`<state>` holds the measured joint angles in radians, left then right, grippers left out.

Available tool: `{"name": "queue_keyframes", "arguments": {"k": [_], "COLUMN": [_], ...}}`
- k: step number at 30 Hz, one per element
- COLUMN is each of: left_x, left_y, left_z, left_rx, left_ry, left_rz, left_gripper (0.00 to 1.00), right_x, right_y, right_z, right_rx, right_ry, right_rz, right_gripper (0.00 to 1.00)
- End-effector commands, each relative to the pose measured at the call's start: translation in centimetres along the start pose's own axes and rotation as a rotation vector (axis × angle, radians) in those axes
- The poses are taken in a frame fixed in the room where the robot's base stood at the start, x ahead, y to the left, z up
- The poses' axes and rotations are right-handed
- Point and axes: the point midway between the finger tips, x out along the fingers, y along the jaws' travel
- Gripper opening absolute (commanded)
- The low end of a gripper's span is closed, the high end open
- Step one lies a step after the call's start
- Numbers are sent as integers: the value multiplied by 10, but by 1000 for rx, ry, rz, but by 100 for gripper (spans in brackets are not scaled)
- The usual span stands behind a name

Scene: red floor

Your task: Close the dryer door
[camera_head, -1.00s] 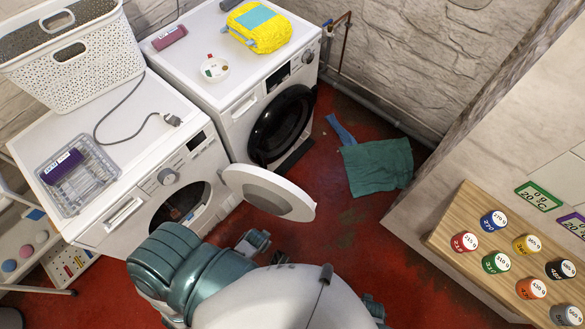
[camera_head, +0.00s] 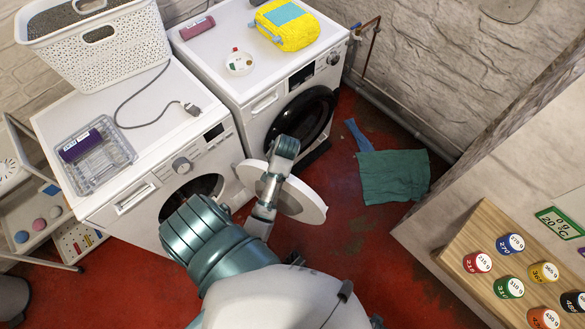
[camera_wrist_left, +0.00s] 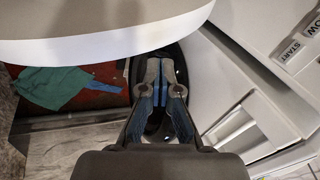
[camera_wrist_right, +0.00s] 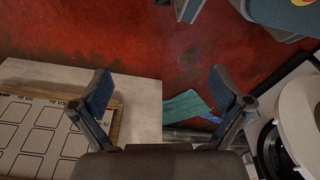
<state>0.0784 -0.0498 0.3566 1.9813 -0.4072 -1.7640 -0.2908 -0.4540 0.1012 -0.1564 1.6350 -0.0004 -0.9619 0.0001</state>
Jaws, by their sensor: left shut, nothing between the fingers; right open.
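The dryer is the white left machine (camera_head: 150,190). Its round white door (camera_head: 305,205) stands open, swung out over the floor. My left arm reaches up from below and its wrist crosses in front of the door in the head view, where the fingers cannot be made out. In the left wrist view, my left gripper (camera_wrist_left: 161,88) is shut and empty, below the white door edge (camera_wrist_left: 90,35), with a machine front to its right. I cannot tell whether it touches the door.
A second white machine (camera_head: 262,118) with a shut dark round door stands to the right. A green cloth (camera_head: 393,177) lies on the red floor. A basket (camera_head: 100,60) sits on the dryer.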

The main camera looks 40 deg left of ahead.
Motion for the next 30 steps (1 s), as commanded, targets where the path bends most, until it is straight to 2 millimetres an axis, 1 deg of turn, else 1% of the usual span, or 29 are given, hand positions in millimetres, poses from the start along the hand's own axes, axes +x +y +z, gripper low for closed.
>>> {"name": "queue_keyframes", "arguments": {"k": [1,3,6,8,10,12,15,17,20,21,24,26,30], "left_x": [0,2,-2,-8,-17,-28,-40,-43,-40,-36,-22,-11,16], "left_y": [-6,-13,-11,-3,10,23,36,40,45,47,52,57,68], "left_z": [-13,-27,-48,-60,-73,-83,-92,-95,-94,-93,-86,-82,-70], "left_rx": [-30,-63,-93,-90,-71,-44,-10,1,11,11,11,11,10], "left_ry": [-27,-88,-191,-250,-303,-341,-371,-380,-388,-390,-390,-390,-391], "left_rz": [8,28,100,161,231,290,348,366,377,378,377,377,376], "left_gripper": [0,0,0,0,0,0,0,0,0,0,0,0,0], "right_x": [0,0,0,0,0,0,0,0,2,2,-12,-17,-33], "right_y": [0,0,0,0,0,0,0,0,0,0,2,2,2], "right_z": [0,0,1,1,0,0,0,0,1,2,-11,-14,-21], "right_rx": [0,0,0,0,0,0,0,0,0,0,1,2,4], "right_ry": [0,-1,-1,-1,-1,0,0,0,-5,-9,11,13,18], "right_rz": [0,0,0,0,0,0,0,0,0,0,2,2,2], "right_gripper": [100,100,100,100,100,100,100,100,100,100,100,100,100]}}
